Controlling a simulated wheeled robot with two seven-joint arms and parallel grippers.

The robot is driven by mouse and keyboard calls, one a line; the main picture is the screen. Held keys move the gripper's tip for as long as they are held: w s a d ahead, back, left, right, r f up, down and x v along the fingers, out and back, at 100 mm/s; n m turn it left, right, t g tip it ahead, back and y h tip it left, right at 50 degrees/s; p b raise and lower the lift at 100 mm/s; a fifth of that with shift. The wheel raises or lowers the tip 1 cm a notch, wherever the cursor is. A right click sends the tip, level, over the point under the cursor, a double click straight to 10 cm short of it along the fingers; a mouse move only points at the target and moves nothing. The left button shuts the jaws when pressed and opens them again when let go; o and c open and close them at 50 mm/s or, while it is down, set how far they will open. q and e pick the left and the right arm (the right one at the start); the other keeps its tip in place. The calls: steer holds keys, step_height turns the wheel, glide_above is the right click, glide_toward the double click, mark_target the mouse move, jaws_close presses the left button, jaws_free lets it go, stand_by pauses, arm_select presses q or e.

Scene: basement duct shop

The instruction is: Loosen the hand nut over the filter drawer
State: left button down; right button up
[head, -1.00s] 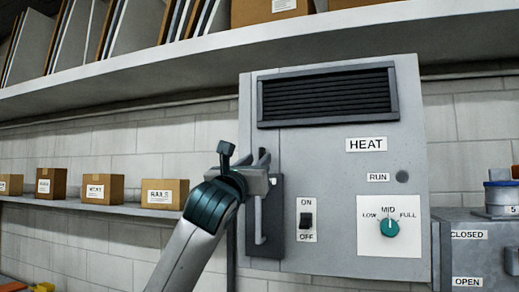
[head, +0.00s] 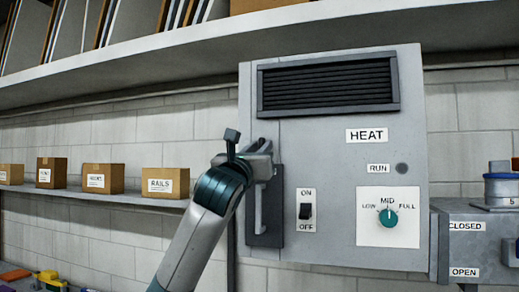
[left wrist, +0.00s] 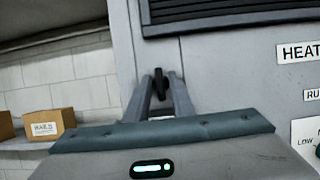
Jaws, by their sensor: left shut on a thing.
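The filter drawer (head: 278,215) is a dark upright panel with a pale bar handle, on the left side of the grey HEAT cabinet. The hand nut (left wrist: 160,82) shows in the left wrist view as a small dark piece between my fingertips. It sits above the drawer; in the head view my gripper mostly hides it. My left gripper (head: 263,152) is shut on the nut, close against the cabinet front. Its fingers also show in the left wrist view (left wrist: 160,98), converging on the nut. My right gripper is not in view.
The HEAT cabinet (head: 340,170) carries a dark vent (head: 328,85), an ON/OFF switch (head: 305,211) and a teal dial (head: 388,217). A long shelf (head: 150,65) runs above. Boxes stand on a lower shelf (head: 125,200) at left. A grey unit (head: 470,245) adjoins at right.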

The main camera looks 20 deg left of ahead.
arm_select(q)
steer(key=shift+n+y, duration=0.4)
steer(key=shift+n, duration=0.1)
steer(key=n+y, duration=0.1)
steer(key=n, duration=0.1)
steer(key=n+y+b, duration=0.1)
steer(key=n, duration=0.2)
steer(key=n+y+b, duration=0.1)
steer(key=n, duration=0.1)
steer(key=shift+d+g+y, duration=0.15)
steer(key=shift+g+y, duration=0.25)
steer(key=n+y, duration=0.1)
steer(key=n, duration=0.2)
steer(key=n+g+y+b, duration=0.1)
steer(key=n, duration=0.2)
steer(key=shift+g+b, duration=0.3)
steer(key=n+g, duration=0.1)
steer(key=n, duration=0.1)
steer(key=n+g+b, duration=0.1)
steer(key=n, duration=0.2)
steer(key=shift+r+y, duration=0.1)
steer(key=shift+y, duration=0.3)
steer(key=shift+r+n+g, duration=0.1)
steer(key=shift+n+g, duration=0.5)
steer(key=shift+n, duration=1.1)
steer(key=c, duration=1.8)
jaws_free()
steer(key=shift+c, duration=0.2)
